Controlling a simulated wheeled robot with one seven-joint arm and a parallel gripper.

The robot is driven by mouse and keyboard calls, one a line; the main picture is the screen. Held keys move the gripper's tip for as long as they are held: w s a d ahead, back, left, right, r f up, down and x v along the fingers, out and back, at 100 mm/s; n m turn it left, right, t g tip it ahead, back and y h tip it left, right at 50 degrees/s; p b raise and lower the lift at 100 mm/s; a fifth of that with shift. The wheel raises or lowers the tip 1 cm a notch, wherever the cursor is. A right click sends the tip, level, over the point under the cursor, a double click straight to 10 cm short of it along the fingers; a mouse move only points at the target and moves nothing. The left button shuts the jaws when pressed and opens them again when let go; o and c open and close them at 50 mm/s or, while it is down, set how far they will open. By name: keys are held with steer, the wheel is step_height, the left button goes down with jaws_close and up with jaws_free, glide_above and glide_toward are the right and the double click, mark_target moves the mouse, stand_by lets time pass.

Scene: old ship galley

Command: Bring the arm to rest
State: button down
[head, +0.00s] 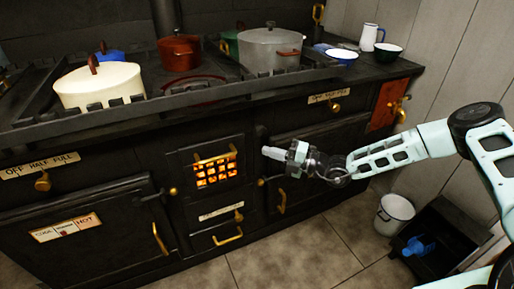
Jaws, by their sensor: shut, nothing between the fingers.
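My gripper (272,154) is shut and empty at the end of my arm, which reaches in from the right side of the head view. It points left and hangs in front of the black stove (130,143), beside the small fire door (215,172) with its glowing grate. I cannot tell how far the fingertips are from the stove front. The forearm crosses in front of the right part of the stove.
A cream pot (98,85), a red pot (180,54) and a grey pot (268,50) stand on the stove. Brass handles stick out from its doors. A white bucket (394,215) and a dark bin (440,240) stand on the floor below my arm. Tiled floor (290,262) lies bare in front.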

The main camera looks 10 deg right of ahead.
steer(key=s+a+r+n+g+h, duration=0.3)
steer(key=s+n+g, duration=0.2)
steer(key=s+n, duration=0.45)
steer(key=s+a+r+n+g+h, duration=0.2)
steer(key=s+r+n+g, duration=0.15)
steer(key=s+n, duration=0.55)
steer(key=s+a+r+n+g+h, duration=0.25)
steer(key=s+n+g, duration=0.45)
steer(key=n, duration=0.4)
steer(key=s+d+r+n+t+h, duration=0.35)
steer(key=s+n, duration=0.25)
steer(key=n, duration=0.3)
steer(key=s+d+r+n+t+h, duration=0.3)
steer(key=s+d+r+n+h, duration=0.15)
steer(key=s+n, duration=0.35)
step_height(320, 180, up, 13)
steer(key=w+n+p, duration=0.1)
steer(key=n+p, duration=0.1)
steer(key=p, duration=1)
steer(key=shift+w+f+p, duration=0.15)
steer(key=shift+f+p, duration=0.05)
steer(key=shift+p, duration=0.2)
